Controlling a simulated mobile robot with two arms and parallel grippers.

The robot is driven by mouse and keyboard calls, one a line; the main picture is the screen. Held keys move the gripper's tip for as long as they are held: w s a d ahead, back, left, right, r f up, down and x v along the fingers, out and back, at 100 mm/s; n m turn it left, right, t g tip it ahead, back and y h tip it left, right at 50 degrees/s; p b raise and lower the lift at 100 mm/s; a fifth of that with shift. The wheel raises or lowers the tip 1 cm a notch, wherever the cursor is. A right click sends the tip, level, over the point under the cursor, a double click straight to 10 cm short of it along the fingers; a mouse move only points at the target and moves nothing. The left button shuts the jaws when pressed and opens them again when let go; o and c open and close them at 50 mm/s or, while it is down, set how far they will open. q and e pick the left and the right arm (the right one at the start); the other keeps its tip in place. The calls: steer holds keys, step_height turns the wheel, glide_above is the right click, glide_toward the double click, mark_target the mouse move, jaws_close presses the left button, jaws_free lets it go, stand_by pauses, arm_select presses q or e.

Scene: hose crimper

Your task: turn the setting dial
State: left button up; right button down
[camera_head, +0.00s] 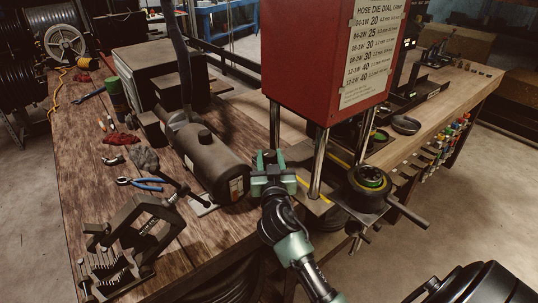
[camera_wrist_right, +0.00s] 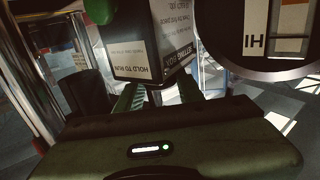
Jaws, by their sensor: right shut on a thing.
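My right gripper (camera_head: 272,172) is between the dark motor cylinder and the red crimper's front post. It also shows in the right wrist view (camera_wrist_right: 160,94), with its two green fingers close around a dark part at the control box (camera_wrist_right: 150,45). This part appears to be the setting dial, but it is mostly hidden by the fingers and the gripper body. The box carries "HOLD TO RUN" and "SETTING" labels, upside down in this view, and a green button (camera_wrist_right: 100,10). My left gripper is not in view.
The red crimper housing (camera_head: 322,50) stands on metal posts (camera_head: 319,160). The motor cylinder (camera_head: 207,160) is close on the left. Blue pliers (camera_head: 145,184) and a vise-like tool (camera_head: 125,245) lie on the bench.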

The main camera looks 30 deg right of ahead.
steer(key=n+y+p, duration=0.1)
steer(key=y, duration=0.1)
steer(key=n+t+y+p, duration=0.1)
steer(key=y, duration=0.1)
steer(key=n+t+y+p, duration=0.1)
steer(key=n+y+p, duration=0.1)
steer(key=shift+s+d+r, duration=0.1)
steer(key=shift+d+r, duration=0.1)
steer(key=shift+d, duration=0.2)
steer(key=n+y+p, duration=0.1)
steer(key=n+y, duration=0.1)
steer(key=y, duration=0.1)
steer(key=shift+d+f, duration=0.1)
steer(key=shift+d, duration=0.05)
steer(key=shift+n+y, duration=0.6)
steer(key=shift+y, duration=0.2)
steer(key=shift+f+y, duration=0.1)
steer(key=shift+y, duration=0.3)
steer(key=c, duration=0.9)
jaws_free()
steer(key=shift+s, duration=0.1)
